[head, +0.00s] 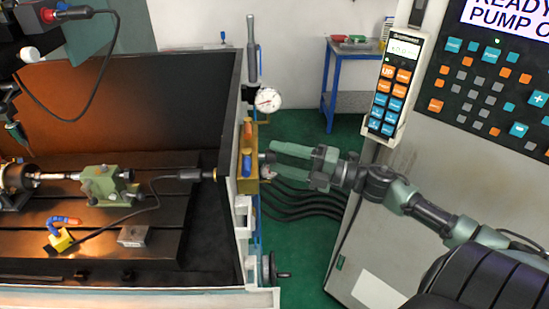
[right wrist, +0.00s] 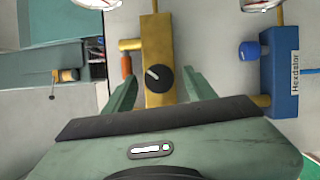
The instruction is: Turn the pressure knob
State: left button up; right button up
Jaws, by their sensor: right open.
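The pressure knob (right wrist: 160,79) is a round black knob with a pale pointer line, tilted toward the upper left. It sits on the front of a brass block (right wrist: 156,35), seen in the right wrist view. In the head view the brass block (head: 247,184) is on the right edge of the machine enclosure, below a round white gauge (head: 267,99). My right gripper (head: 274,160) reaches it from the right. Its green fingers are open, one on each side of the knob (right wrist: 160,77); contact cannot be told. My left gripper is not in view.
A blue unit (right wrist: 281,70) and a blue knob (right wrist: 250,51) sit right of the brass block. Dark hoses (head: 305,203) run below my right gripper. A control panel (head: 490,85) with a hanging pendant (head: 394,85) stands on the right. A blue-framed table (head: 350,50) stands behind.

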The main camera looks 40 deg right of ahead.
jog(key=b+v, duration=0.1)
jog(key=v, duration=0.5)
jog(key=shift+a, duration=0.1)
dwell(0.3)
